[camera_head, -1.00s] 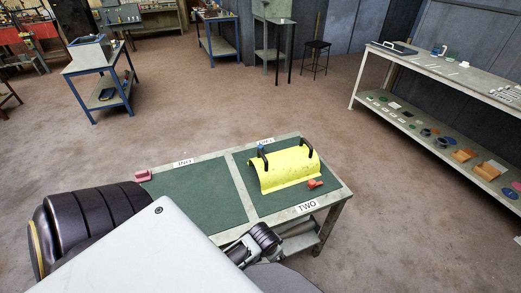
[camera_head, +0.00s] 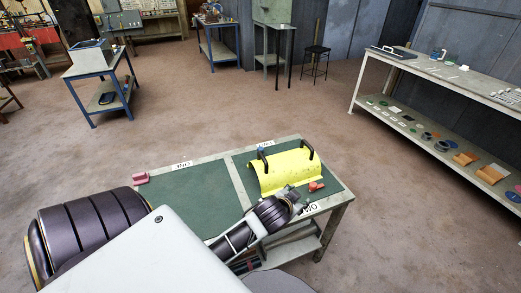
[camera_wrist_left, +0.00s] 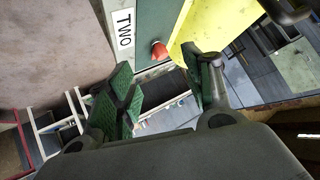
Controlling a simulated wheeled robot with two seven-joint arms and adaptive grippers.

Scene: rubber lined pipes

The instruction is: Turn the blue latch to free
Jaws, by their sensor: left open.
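A yellow curved cover (camera_head: 283,172) with two black handles lies on the right green panel of the table. A small blue part (camera_head: 261,149), which looks like the blue latch, shows at the cover's far left end; its setting is too small to tell. A red latch-like part (camera_head: 316,186) sits at the near right end and shows as a red knob in the left wrist view (camera_wrist_left: 159,50). My left gripper (camera_head: 292,196) is by the cover's near edge, beside the red part. In the left wrist view its green-padded fingers (camera_wrist_left: 166,85) are apart with nothing between them. My right gripper is not in view.
The table (camera_head: 335,214) has a pale frame and a "TWO" label (camera_wrist_left: 123,34) at its near edge. A pink block (camera_head: 140,178) sits at its left corner. The left green panel (camera_head: 190,192) is mostly clear. A long shelf bench (camera_head: 440,75) stands at right.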

